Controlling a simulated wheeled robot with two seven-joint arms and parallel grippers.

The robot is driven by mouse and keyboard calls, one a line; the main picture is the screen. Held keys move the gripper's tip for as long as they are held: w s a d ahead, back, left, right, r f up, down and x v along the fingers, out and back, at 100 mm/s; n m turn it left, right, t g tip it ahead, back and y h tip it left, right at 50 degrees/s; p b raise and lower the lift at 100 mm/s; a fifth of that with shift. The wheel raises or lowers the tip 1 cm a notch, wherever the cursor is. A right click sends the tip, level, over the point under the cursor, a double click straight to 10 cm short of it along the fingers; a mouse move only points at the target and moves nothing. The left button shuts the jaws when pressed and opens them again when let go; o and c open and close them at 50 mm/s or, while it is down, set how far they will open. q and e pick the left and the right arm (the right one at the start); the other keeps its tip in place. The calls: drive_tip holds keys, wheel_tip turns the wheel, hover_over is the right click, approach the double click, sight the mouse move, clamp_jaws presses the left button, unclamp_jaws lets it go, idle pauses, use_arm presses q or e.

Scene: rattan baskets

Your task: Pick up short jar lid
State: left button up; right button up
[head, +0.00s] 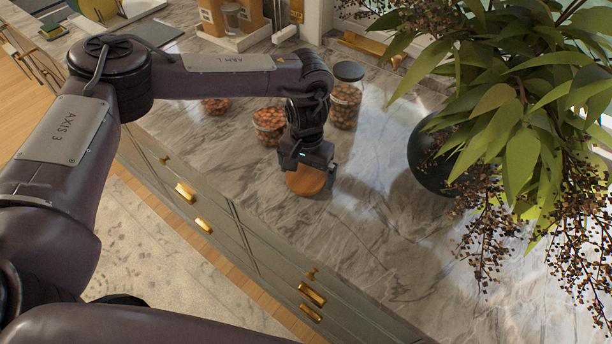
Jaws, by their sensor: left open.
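A round, orange-brown wooden lid (306,182) lies on the marble counter (365,240) near its front edge. My left gripper (306,164) points down right over the lid and covers its far part. The gripper is open; whether its fingers touch the lid I cannot tell. A short glass jar (268,124) of brown nuts stands just behind and left of the gripper, partly hidden by it. My right gripper is not in view.
A tall glass jar (346,96) with a dark lid stands behind the gripper. More nuts (215,106) show below my arm. A dark round vase (432,155) with a leafy plant (520,125) takes up the right. Bare counter lies front right.

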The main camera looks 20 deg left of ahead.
use_arm(q)
drive_tip(key=c, duration=0.8)
drive_tip(key=shift+r, duration=0.1)
drive_tip(key=shift+c, duration=0.2)
